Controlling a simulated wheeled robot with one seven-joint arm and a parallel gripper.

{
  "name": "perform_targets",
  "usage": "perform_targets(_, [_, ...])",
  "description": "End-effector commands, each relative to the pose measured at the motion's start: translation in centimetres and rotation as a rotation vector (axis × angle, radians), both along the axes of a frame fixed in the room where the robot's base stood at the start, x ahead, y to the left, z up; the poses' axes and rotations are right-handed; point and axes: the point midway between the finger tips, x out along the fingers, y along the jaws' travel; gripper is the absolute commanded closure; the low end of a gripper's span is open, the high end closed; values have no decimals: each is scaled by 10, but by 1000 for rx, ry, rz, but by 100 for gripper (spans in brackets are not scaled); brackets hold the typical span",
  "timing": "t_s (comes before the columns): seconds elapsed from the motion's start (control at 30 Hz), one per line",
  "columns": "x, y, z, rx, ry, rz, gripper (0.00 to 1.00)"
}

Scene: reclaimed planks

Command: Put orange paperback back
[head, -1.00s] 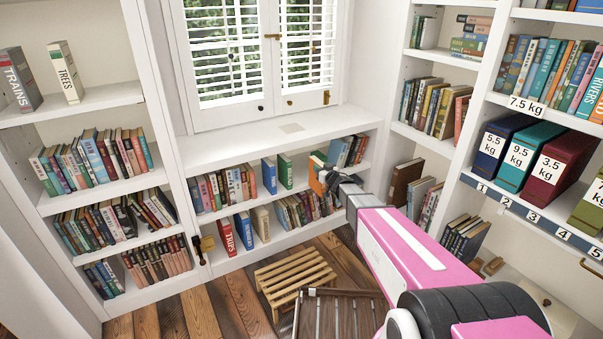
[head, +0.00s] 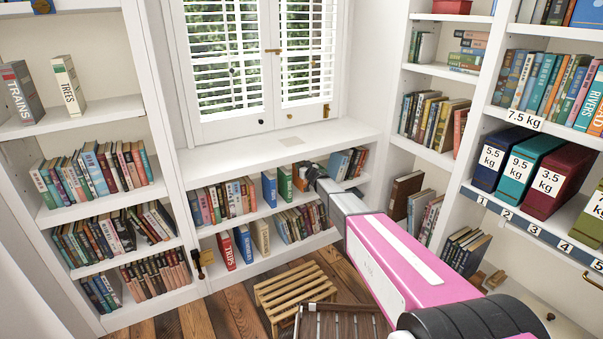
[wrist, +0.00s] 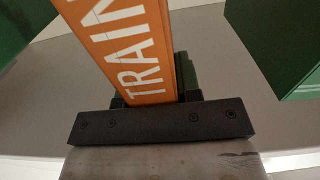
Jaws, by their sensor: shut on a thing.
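The orange paperback (wrist: 125,45), with "TRAIN" lettering in white on its spine, stands between my gripper's fingers in the wrist view. My gripper (head: 308,174) is shut on it at the upper shelf (head: 255,213) of the low bookcase under the window. In the head view the gripper and arm hide most of the book. Green surfaces flank it in the wrist view, one at the upper left (wrist: 18,28) and one at the right (wrist: 282,45), both apart from it. Whether its base touches the shelf cannot be told.
A green book (head: 285,183) and a blue book (head: 269,189) stand just left of my gripper. More books (head: 346,163) stand to its right. The white sill (head: 270,148) is close above. A slatted wooden stool (head: 294,292) is on the floor in front.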

Motion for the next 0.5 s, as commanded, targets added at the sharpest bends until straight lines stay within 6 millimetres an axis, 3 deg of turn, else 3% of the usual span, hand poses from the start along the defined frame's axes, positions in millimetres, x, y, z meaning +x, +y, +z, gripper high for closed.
perform_targets(0.27, [0, 0, -31, 1, 1, 1, 100])
perform_targets(0.5, [-1, 0, -33, 0, -1, 1, 100])
